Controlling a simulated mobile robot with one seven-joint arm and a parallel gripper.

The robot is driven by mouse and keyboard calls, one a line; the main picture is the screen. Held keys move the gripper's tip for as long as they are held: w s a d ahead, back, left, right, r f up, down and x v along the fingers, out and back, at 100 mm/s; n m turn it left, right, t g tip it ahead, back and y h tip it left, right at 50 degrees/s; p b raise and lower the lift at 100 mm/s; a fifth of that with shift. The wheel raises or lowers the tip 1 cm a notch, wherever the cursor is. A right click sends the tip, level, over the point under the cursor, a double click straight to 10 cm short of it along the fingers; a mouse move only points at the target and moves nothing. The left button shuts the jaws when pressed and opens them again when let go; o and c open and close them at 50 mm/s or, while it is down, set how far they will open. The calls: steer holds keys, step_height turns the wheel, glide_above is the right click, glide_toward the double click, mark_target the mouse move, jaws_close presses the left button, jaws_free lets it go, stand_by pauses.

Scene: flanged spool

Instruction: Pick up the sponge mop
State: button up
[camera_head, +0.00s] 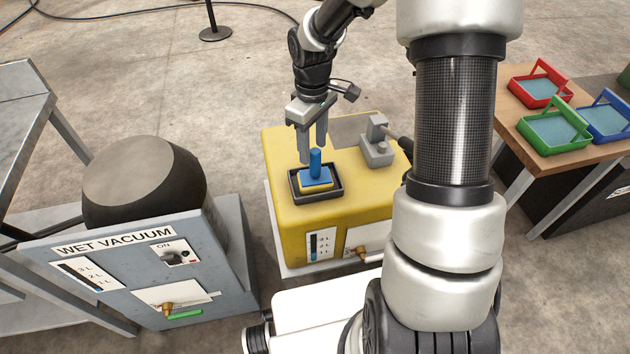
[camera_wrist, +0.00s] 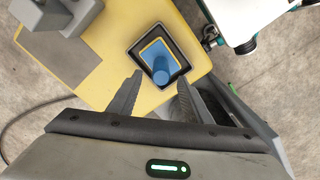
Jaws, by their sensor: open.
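The sponge mop (camera_head: 316,177) has a blue upright handle on a blue plate with a yellow sponge underneath. It sits in a black tray (camera_head: 335,193) on top of the yellow cabinet (camera_head: 285,222). The mop also shows in the wrist view (camera_wrist: 161,66), inside the dark tray. My gripper (camera_head: 312,150) is above the mop, fingers pointing down, with the handle top close to the fingertips. In the wrist view my gripper (camera_wrist: 160,88) is open and empty, its fingers apart on either side of the handle's line. Whether the fingertips reach below the handle top is hard to tell.
A grey fixture (camera_head: 377,148) stands on the yellow cabinet, right of the tray. A grey wet vacuum unit (camera_head: 140,270) with a dark drum (camera_head: 145,180) stands at left. A wooden table (camera_head: 520,122) at right holds red, green and blue trays.

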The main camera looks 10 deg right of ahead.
mark_target(315, 163)
steer(key=f, duration=0.2)
steer(key=f+b, duration=0.1)
steer(key=f, duration=0.1)
steer(key=f+b, duration=0.1)
steer(key=f, duration=0.1)
steer(key=shift+s+d+f, duration=0.2)
steer(key=shift+s, duration=0.1)
steer(key=shift+r, duration=0.1)
jaws_close()
